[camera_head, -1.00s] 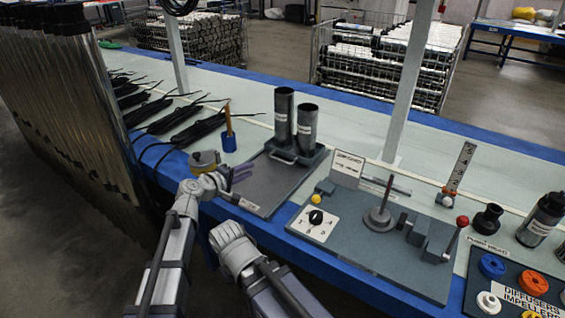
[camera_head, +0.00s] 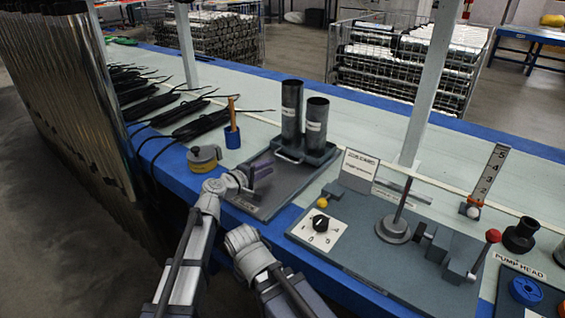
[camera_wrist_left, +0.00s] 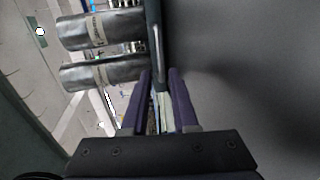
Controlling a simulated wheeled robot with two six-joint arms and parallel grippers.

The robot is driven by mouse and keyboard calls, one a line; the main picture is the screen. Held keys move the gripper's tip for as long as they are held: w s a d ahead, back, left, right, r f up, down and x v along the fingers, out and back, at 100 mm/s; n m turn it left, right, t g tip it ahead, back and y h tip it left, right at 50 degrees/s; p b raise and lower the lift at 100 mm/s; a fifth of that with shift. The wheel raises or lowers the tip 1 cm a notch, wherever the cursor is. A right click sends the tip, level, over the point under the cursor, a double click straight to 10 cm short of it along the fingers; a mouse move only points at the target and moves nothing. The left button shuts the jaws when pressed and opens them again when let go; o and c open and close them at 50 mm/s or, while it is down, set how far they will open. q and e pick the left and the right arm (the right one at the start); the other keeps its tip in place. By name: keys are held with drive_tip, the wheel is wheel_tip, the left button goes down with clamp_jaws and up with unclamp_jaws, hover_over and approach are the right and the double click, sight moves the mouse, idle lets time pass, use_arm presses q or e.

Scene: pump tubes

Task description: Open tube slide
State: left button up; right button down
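The tube slide (camera_head: 330,153) is a dark grey tray with a pale handle (camera_head: 287,157) on its front, at the back of a flat grey base plate (camera_head: 262,200). Two dark tubes with white labels, one taller (camera_head: 291,110) and one shorter (camera_head: 315,122), stand upright in it. My left gripper (camera_head: 262,167) has purple fingers and hovers over the plate, just left of the handle. In the left wrist view its fingers (camera_wrist_left: 161,80) are parted with nothing held between them, and the handle (camera_wrist_left: 157,45) shows just beyond the fingertips.
A round grey-yellow object (camera_head: 204,158) and a blue holder (camera_head: 232,138) stand left of the plate. A fixture with a black knob (camera_head: 320,222) and a round-based post (camera_head: 393,228) stands to the right. Black cables (camera_head: 200,122) lie at the back left.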

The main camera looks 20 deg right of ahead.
sight(285, 159)
use_arm(q)
drive_tip(key=b+x, duration=0.1)
drive_tip(key=x, duration=0.6)
drive_tip(key=shift+w+d+b, duration=0.3)
clamp_jaws()
idle(1.2)
